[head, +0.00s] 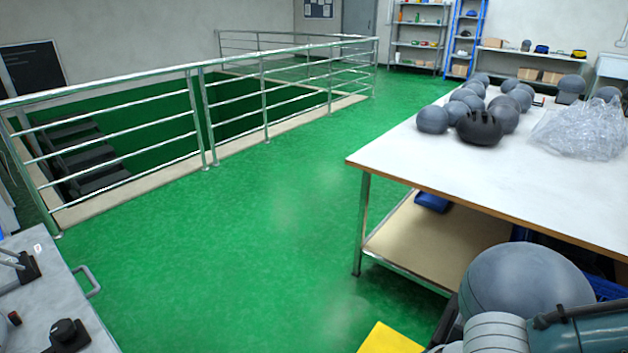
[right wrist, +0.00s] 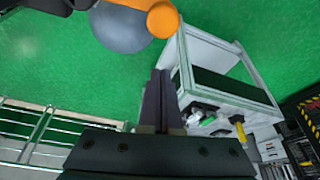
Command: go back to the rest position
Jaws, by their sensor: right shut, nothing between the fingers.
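My right gripper (right wrist: 160,103) shows in the right wrist view. Its two dark fingers are together, with nothing between them. It hangs over open green floor, apart from any object. The right gripper is not visible in the head view, where a grey arm part of mine shows at the lower right. My left gripper is in neither view.
A white-topped workbench (head: 400,160) at the right bears several grey round objects (head: 432,119) and a clear plastic bag (head: 585,128). Metal railings (head: 265,100) surround a stair opening at the left. A grey worktop (head: 45,300) is at lower left. Green floor (head: 240,250) lies clear between.

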